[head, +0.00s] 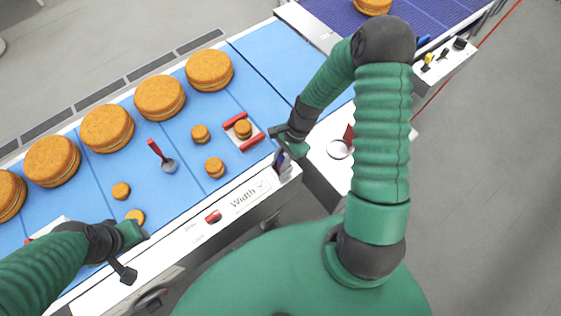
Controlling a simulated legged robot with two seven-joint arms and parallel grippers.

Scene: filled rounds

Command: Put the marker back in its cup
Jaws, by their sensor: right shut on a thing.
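My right gripper (286,146) is at the near edge of the blue belt, at its right end. It is shut on a small, dark blue thing, which looks like the marker (281,159). Most of it is hidden by the fingers. A pale holder (287,169), perhaps the cup, is just below the fingers at the belt's edge. I cannot tell whether the marker's tip is inside it or only above it. My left gripper (130,254) is over the near belt edge at the lower left; its fingers are apart and it appears empty.
Large orange filled rounds (160,97) line the far side of the blue belt (180,185). Small rounds (215,168) lie nearer. A red-handled tool (157,152) and a red-sided holder (243,132) with a round stand between. A control box (445,62) is upper right.

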